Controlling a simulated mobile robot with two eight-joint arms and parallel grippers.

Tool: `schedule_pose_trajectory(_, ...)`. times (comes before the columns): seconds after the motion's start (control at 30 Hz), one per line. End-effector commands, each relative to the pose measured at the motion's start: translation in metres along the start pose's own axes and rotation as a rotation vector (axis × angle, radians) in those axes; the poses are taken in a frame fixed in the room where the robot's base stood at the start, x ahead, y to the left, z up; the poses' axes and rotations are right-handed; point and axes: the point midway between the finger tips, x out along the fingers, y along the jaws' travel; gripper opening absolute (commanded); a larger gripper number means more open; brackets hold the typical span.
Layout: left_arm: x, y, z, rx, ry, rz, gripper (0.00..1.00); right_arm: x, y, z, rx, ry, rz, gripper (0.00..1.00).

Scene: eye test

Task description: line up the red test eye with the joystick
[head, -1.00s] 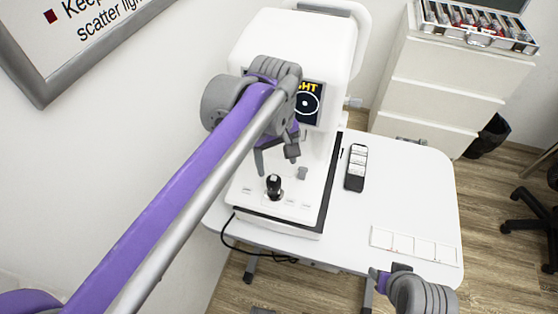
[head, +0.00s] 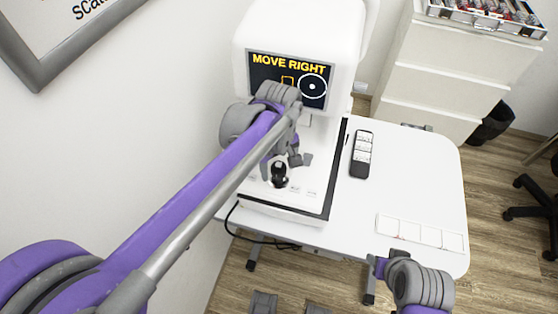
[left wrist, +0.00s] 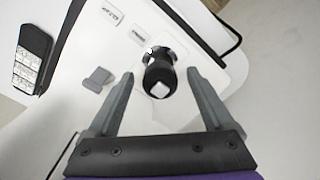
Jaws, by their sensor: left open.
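The joystick (head: 279,172) is a black knob on the white base of the eye-test machine (head: 300,35). The machine's screen (head: 262,82) reads "MOVE RIGHT". It shows an orange square outline (head: 287,79) and, to its right, a white ring with a dot (head: 312,86); no red eye shows. My left gripper (head: 280,163) is at the joystick. In the left wrist view the gripper (left wrist: 160,73) is open, with the joystick (left wrist: 160,80) upright between its fingers and a gap on each side. My right gripper (head: 380,266) is low at the table's front; its jaws are unclear.
A black remote-like device (head: 361,155) and a white strip of squares (head: 420,233) lie on the white table (head: 420,185). Drawers (head: 435,85) with an open case (head: 485,18) on top stand behind. The table's right side is mostly clear.

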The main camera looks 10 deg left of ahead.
Motion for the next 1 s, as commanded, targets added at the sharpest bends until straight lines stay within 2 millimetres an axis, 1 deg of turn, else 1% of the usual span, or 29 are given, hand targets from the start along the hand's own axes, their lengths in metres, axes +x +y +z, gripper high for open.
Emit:
schedule_pose_trajectory(0.2, 0.0001, 0.0000, -0.0001, 0.000, 0.000, 0.000, 0.85, -0.0001, 0.0000, -0.0001, 0.000, 0.000, 0.000, 0.50)
schedule_pose_trajectory(0.27, 0.0001, -0.0001, 0.0000, 0.000, 0.000, 0.000, 0.74, -0.0001, 0.0000, -0.0001, 0.000, 0.000, 0.000, 0.50)
schedule_pose_trajectory(0.3, 0.0001, -0.0001, 0.0000, 0.000, 0.000, 0.000, 0.67, -0.0001, 0.0000, -0.0001, 0.000, 0.000, 0.000, 0.50)
schedule_pose_trajectory(0.47, 0.0000, -0.0001, 0.0000, 0.000, 0.000, 0.000, 0.39, -0.0001, 0.0000, -0.0001, 0.000, 0.000, 0.000, 0.50)
schedule_pose_trajectory(0.6, 0.0000, -0.0001, 0.0000, 0.000, 0.000, 0.000, 0.13, -0.0001, 0.0000, -0.0001, 0.000, 0.000, 0.000, 0.50)
schedule_pose_trajectory(0.67, -0.0001, -0.0001, 0.0000, 0.000, 0.000, 0.000, 0.03, -0.0001, 0.0000, -0.0001, 0.000, 0.000, 0.000, 0.50)
schedule_pose_trajectory(0.7, -0.0001, -0.0001, 0.0000, 0.000, 0.000, 0.000, 0.00, -0.0001, 0.0000, -0.0001, 0.000, 0.000, 0.000, 0.50)
schedule_pose_trajectory(1.0, -0.0002, 0.0013, 0.0038, 0.001, -0.001, 0.000, 0.00, -0.0006, 0.0000, -0.0004, 0.000, 0.000, 0.000, 0.50)
